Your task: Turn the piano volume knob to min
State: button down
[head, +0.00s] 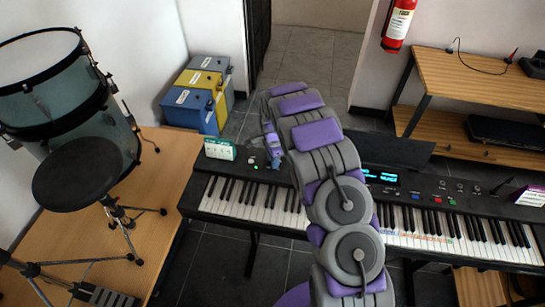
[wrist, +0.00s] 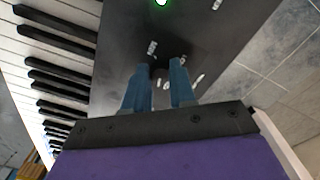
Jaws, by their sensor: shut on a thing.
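The piano (head: 230,200) is a long black keyboard with a dark control panel, crossed by my arm in the head view. In the wrist view its panel (wrist: 120,50) lies beside the white and black keys. My gripper (head: 273,150) is down at the left part of the panel. In the wrist view, the two blue fingers of my gripper (wrist: 162,70) stand on either side of a small dark knob (wrist: 161,73) and are shut on it. The knob is mostly hidden between the fingers. Its pointer and the label writing cannot be read.
A green-lit control (wrist: 161,2) is on the panel beyond the fingertips. A small white-and-green box (head: 220,149) stands at the piano's left end. A drum set (head: 75,110) is on the left, a wooden shelf (head: 470,80) at the back right. Grey floor is clear behind.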

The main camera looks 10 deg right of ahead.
jog(key=n+p, duration=0.2)
jog(key=n, duration=0.3)
jog(key=shift+d+r+n, duration=0.1)
jog(key=shift+r+n, duration=0.05)
jog(key=shift+n, duration=0.15)
jog(key=n+p, duration=0.2)
jog(key=n, duration=0.3)
jog(key=shift+w, duration=0.15)
jog(key=n+p, duration=0.1)
jog(key=n, duration=0.4)
jog(key=shift+n, duration=0.4)
jog(key=n+p, duration=0.1)
jog(key=n, duration=0.4)
jog(key=shift+n, duration=0.3)
jog(key=n+p, duration=0.1)
jog(key=n, duration=0.4)
jog(key=shift+p, duration=0.3)
jog(key=n+p, duration=0.1)
jog(key=n, duration=0.4)
jog(key=shift+n+p, duration=0.4)
jog(key=n+p, duration=0.2)
jog(key=n, duration=0.2)
jog(key=shift+r+p, duration=0.15)
jog(key=shift+p, duration=0.25)
jog(key=n+p, duration=0.4)
jog(key=n, duration=0.1)
jog(key=shift+n+p, duration=0.35)
jog(key=shift+n, duration=0.05)
